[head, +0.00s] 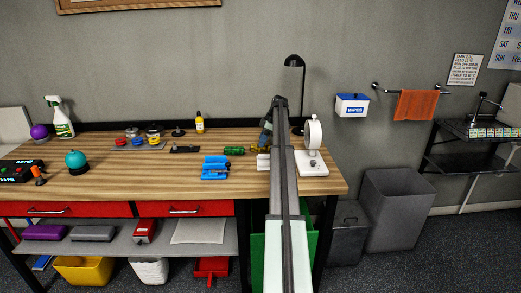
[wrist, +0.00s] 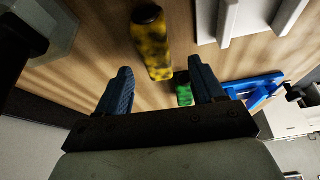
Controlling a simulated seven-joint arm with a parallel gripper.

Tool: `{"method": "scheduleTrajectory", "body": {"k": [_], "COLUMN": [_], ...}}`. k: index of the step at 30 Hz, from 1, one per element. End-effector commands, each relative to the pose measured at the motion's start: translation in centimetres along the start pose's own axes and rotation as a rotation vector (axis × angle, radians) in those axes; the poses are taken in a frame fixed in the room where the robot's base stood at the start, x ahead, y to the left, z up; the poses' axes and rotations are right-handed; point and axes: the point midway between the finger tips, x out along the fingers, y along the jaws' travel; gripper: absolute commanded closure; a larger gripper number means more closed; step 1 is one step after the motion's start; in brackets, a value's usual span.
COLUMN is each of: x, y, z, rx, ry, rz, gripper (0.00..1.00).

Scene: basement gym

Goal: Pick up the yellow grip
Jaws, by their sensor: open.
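The yellow grip (wrist: 153,45) is a mottled yellow and black cylinder with a dark end, lying on the wooden bench in the wrist view. My gripper (wrist: 158,72) is open, with its two dark blue fingers spread apart. The grip's near end reaches roughly between the fingertips in the picture, and neither finger appears to touch it. The height gap between them is hard to tell. In the head view my gripper (head: 266,136) is small and partly hidden beside my arm, and the yellow grip cannot be made out clearly there.
A green grip (head: 234,150) lies left of my gripper; it also shows in the wrist view (wrist: 184,94). A blue rack (head: 215,168) and a white piece (head: 263,162) are close by. A white dial stand (head: 313,158) is on the right. The front bench middle is clear.

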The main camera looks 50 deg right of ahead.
Motion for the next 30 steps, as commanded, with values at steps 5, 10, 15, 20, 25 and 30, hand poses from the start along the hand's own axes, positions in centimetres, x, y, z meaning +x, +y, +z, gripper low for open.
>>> {"method": "scheduleTrajectory", "body": {"k": [5, 10, 15, 20, 25, 30], "x": [2.3, 4.1, 4.2, 4.2, 4.3, 4.4], "y": [0.4, 0.3, 0.4, 0.4, 0.3, 0.4], "z": [0.4, 0.4, 0.4, 0.4, 0.4, 0.5], "rx": [0.000, 0.000, 0.000, 0.000, 0.000, 0.000], "ry": [0.000, 0.000, 0.000, 0.000, 0.000, 0.000], "rz": [0.000, -0.001, 0.000, 0.000, 0.000, 0.000], "gripper": [0.32, 0.32, 0.32, 0.32, 0.32, 0.37]}}
